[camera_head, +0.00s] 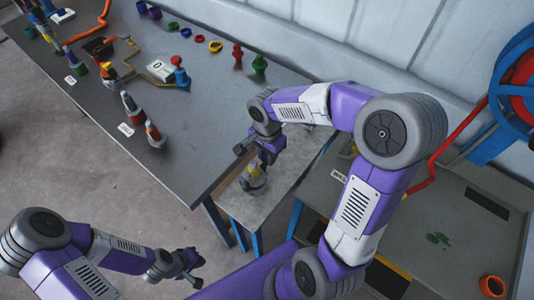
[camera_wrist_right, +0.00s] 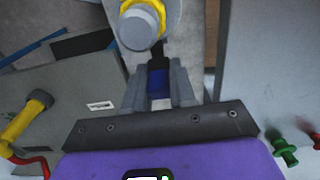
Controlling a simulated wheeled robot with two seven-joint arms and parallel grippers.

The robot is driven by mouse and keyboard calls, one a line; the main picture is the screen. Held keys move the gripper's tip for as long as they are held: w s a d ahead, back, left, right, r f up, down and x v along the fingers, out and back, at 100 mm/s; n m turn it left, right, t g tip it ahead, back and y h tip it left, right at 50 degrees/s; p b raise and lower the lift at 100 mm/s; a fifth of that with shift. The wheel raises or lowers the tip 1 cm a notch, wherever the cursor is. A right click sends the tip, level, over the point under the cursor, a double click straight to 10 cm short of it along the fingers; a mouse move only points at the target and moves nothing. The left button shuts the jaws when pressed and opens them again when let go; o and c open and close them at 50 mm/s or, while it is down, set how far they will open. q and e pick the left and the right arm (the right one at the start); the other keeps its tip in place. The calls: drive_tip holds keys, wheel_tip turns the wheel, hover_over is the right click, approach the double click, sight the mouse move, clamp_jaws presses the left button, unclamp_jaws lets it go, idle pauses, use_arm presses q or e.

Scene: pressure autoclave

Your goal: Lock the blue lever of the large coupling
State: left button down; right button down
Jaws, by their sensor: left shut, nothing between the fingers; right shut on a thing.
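The large coupling (camera_head: 252,180), with a grey round cap and yellow ring, stands on the small grey table in the head view. It also shows at the top of the right wrist view (camera_wrist_right: 143,27). Its blue lever (camera_wrist_right: 158,76) points toward my right gripper and lies between the two grey fingers. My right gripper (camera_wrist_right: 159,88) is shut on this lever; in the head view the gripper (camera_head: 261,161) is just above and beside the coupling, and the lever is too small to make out. My left gripper (camera_head: 190,270) is shut and empty, low over the floor.
A large grey table (camera_head: 190,100) to the left holds several valves, fittings and coloured rings. A grey bench (camera_head: 440,215) with a red hose (camera_head: 445,160) stands to the right. A blue and red wheel (camera_head: 520,75) is at the far right. Floor is clear around my left gripper.

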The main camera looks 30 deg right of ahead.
drive_tip(key=h+b, duration=0.1)
drive_tip(key=b, duration=0.1)
drive_tip(key=a+h+b, duration=0.1)
drive_tip(key=b, duration=0.1)
drive_tip(key=shift+s+a+f+t+b, duration=0.2)
drive_tip(key=shift+s+a+t+b, duration=0.1)
drive_tip(key=shift+t+b, duration=0.1)
drive_tip(key=shift+s+a+r+h+b, duration=0.1)
drive_tip(key=shift+a+r+h+b, duration=0.1)
drive_tip(key=shift+h+b, duration=0.25)
drive_tip(key=shift+d, duration=0.1)
drive_tip(key=c, duration=0.9)
unclamp_jaws()
drive_tip(key=shift+r, duration=0.1)
drive_tip(key=p+v, duration=0.2)
drive_tip(key=v, duration=0.5)
drive_tip(key=shift+s+r, duration=0.1)
drive_tip(key=shift+r, duration=0.15)
